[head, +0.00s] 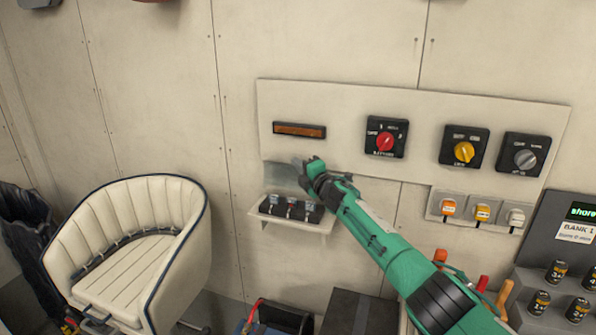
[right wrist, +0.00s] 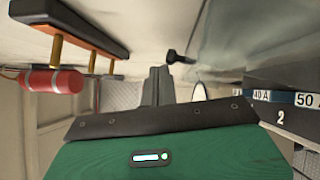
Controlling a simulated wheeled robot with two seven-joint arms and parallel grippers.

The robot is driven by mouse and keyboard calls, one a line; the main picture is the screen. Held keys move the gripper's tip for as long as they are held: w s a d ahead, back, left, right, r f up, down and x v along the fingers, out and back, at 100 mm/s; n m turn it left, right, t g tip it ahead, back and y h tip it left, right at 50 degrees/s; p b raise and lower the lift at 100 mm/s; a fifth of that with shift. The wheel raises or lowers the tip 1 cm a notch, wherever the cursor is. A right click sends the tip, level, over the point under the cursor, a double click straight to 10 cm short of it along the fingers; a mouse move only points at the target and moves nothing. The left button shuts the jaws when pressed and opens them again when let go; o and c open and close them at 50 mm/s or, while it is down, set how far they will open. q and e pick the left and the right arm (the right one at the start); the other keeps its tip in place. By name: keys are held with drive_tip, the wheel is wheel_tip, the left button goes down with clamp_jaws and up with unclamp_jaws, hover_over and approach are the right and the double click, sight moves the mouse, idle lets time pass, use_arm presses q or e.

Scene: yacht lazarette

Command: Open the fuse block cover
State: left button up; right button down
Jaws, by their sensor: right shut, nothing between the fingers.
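The fuse block (head: 290,208) is a dark block with several fuses on a small white wall shelf. Its clear, greyish cover (head: 280,175) stands raised above the back of the block, and the fuses look uncovered from the front. In the right wrist view the cover (right wrist: 235,40) is a see-through sheet with a dark knob (right wrist: 179,57); the fuse block (right wrist: 285,98) shows "40 A" and "50 A" labels. My right gripper (head: 306,165) is at the cover's right side. Its fingers (right wrist: 157,78) are shut and empty, close to the knob. My left gripper is not in view.
Above the cover is a wooden bar (head: 299,130) on the panel. Rotary switches with red (head: 384,141), yellow (head: 464,152) and grey (head: 525,159) knobs are to the right. A white chair (head: 130,245) stands left below. The wall at left is clear.

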drive_tip(key=shift+w+d+r, duration=0.1)
drive_tip(key=shift+w, duration=0.15)
drive_tip(key=shift+d, duration=0.1)
idle(0.5)
